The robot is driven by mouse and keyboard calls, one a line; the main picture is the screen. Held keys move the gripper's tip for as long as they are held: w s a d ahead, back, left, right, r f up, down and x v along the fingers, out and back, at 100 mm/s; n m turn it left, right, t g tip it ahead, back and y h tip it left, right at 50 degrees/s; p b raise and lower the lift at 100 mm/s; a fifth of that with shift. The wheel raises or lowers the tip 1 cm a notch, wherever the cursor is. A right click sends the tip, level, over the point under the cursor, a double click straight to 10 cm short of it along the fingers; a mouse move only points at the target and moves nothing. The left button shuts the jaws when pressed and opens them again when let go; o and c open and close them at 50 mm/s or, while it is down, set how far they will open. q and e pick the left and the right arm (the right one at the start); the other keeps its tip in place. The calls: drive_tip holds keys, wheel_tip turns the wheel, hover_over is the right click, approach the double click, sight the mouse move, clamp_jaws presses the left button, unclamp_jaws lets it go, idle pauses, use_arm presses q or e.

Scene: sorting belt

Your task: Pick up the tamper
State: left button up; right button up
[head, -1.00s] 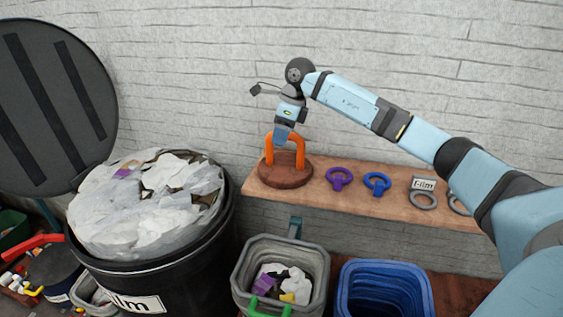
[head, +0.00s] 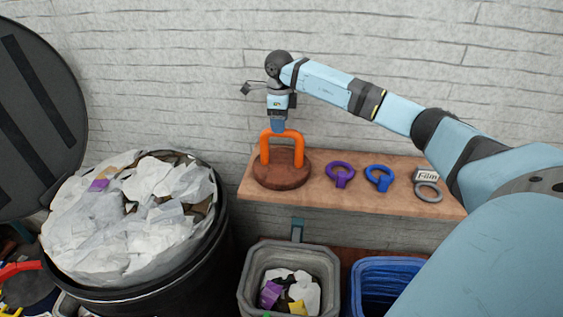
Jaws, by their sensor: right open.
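The tamper (head: 281,176) is a round brown disc with an upright orange handle (head: 298,150). It sits at the left end of the wooden shelf (head: 318,202). My right gripper (head: 278,128) points down at the top bar of the orange handle, at or just above it. Its jaws are open, but the fingers are small and I cannot tell whether they straddle the bar or touch it. My left gripper is not in view.
Below stand a grey bin (head: 246,292) and a blue bin (head: 384,264). A black barrel (head: 215,257) with a full bag stands left. The wall is close behind.

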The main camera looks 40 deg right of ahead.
sight(282, 136)
drive_tip(key=shift+s+f, duration=0.1)
drive_tip(key=shift+f, duration=0.4)
drive_tip(key=f+p, duration=0.1)
drive_tip(key=f, duration=0.1)
drive_tip(key=f+p, duration=0.1)
drive_tip(key=f, duration=0.1)
drive_tip(key=shift+s+d+f, duration=0.15)
drive_tip(key=shift+d+f, duration=0.05)
drive_tip(key=shift+f, duration=0.15)
drive_tip(key=shift+f, duration=0.25)
clamp_jaws()
drive_tip(key=shift+r, duration=0.1)
idle(1.2)
